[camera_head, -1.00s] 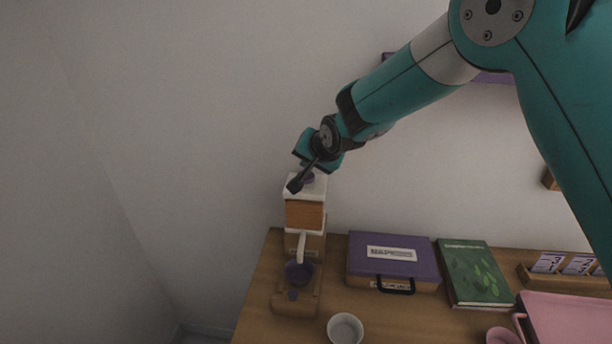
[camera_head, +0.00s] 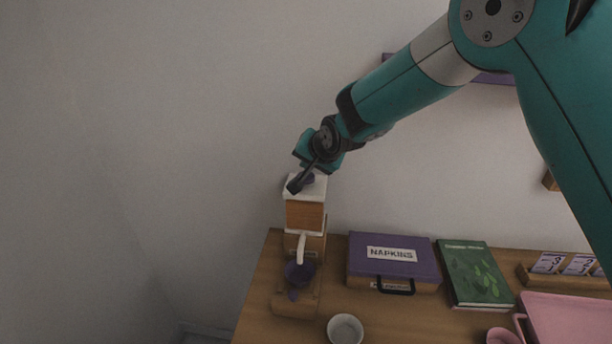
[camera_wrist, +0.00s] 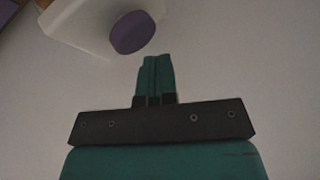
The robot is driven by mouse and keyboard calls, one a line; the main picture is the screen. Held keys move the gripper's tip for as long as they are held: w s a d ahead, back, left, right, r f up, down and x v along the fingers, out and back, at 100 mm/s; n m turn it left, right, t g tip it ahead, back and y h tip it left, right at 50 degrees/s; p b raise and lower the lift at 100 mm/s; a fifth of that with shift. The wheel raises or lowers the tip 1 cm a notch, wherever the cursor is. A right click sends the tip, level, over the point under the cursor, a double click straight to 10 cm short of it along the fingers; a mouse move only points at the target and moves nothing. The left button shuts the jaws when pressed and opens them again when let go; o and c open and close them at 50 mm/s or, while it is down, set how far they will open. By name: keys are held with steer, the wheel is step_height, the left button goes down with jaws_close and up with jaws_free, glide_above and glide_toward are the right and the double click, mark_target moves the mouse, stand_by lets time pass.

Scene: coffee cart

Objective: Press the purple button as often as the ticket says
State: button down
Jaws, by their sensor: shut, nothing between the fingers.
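The purple button (camera_head: 309,178) sits on the white top of the tall wooden coffee machine (camera_head: 305,215). In the wrist view the purple button (camera_wrist: 132,33) shows as a round cap on the white top (camera_wrist: 85,22). My gripper (camera_head: 292,187) is shut and empty, and hangs close to the button, partly in front of it in the head view. In the wrist view the closed fingertips (camera_wrist: 157,60) are just below and right of the button, with a visible gap in the picture. Ticket cards (camera_head: 549,262) stand in a wooden holder at the right; their print is too small to read surely.
A purple napkin box (camera_head: 395,257), a green book (camera_head: 472,273) and a pink tray (camera_head: 568,318) lie right of the machine. A white cup (camera_head: 345,329) stands in front. The wall is close behind.

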steer(key=shift+f, duration=0.15)
stand_by(0.4)
steer(key=shift+f+b, duration=0.25)
steer(key=shift+b, duration=0.25)
steer(key=shift+f+b, duration=0.7)
steer(key=shift+f, duration=0.15)
stand_by(0.6)
steer(key=shift+r, duration=0.1)
stand_by(0.3)
steer(key=shift+r+p, duration=0.7)
steer(key=shift+r, duration=0.45)
steer(key=shift+r+p, duration=1.3)
steer(key=shift+r, duration=1.2)
